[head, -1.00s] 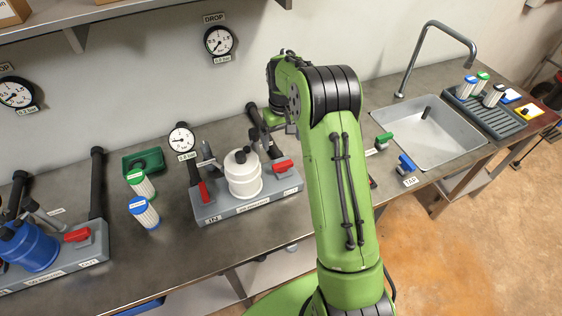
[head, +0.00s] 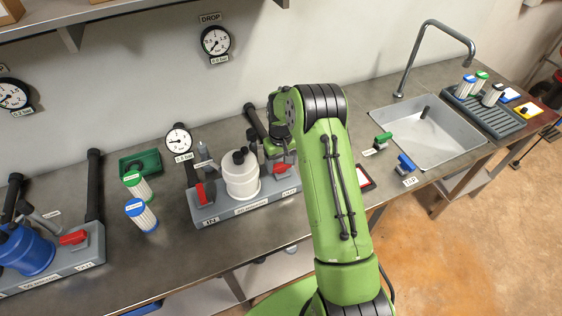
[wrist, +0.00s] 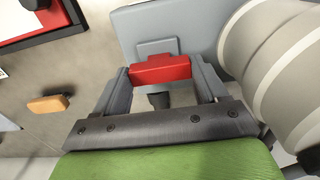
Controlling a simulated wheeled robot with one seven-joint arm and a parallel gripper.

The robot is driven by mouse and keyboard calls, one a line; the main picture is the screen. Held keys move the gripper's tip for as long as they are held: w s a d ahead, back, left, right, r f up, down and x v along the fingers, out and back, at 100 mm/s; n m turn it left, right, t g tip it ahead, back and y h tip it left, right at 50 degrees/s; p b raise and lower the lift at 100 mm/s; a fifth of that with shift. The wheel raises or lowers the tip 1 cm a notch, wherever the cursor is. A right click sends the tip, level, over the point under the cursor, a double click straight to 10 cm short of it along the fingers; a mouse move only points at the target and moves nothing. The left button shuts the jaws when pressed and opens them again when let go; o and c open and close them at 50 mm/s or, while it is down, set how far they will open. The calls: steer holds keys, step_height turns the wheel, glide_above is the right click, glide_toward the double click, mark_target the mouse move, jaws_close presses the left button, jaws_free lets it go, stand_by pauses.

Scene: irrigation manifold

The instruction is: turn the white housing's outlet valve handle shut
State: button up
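The white housing (head: 241,177) stands upright on its grey base in the head view, and its ribbed side fills the right of the wrist view (wrist: 285,60). The outlet valve's red handle (wrist: 161,69) lies crosswise between the fingers of my gripper (wrist: 160,78) in the wrist view. One finger is at each end of the handle; the fingers are spread wide, and I cannot tell whether they touch it. In the head view my gripper (head: 279,150) is over the base's right end and partly covers the red outlet handle (head: 282,167).
The inlet's red handle (head: 201,193) is at the base's left. A blue housing (head: 28,250) stands at the far left. Two filter cartridges (head: 142,214) and a green tray (head: 140,161) are left of the white housing. A sink (head: 430,132) is at the right.

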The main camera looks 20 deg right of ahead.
steer(key=c, duration=0.5)
steer(key=shift+m, duration=0.3)
steer(key=m+b, duration=0.1)
steer(key=m, duration=0.2)
steer(key=shift+m, duration=0.3)
steer(key=m+b, duration=0.1)
steer(key=m, duration=0.2)
steer(key=shift+m, duration=0.3)
steer(key=m+b, duration=0.1)
steer(key=m, duration=0.4)
steer(key=shift+m+b, duration=0.6)
steer(key=shift+m, duration=1.9)
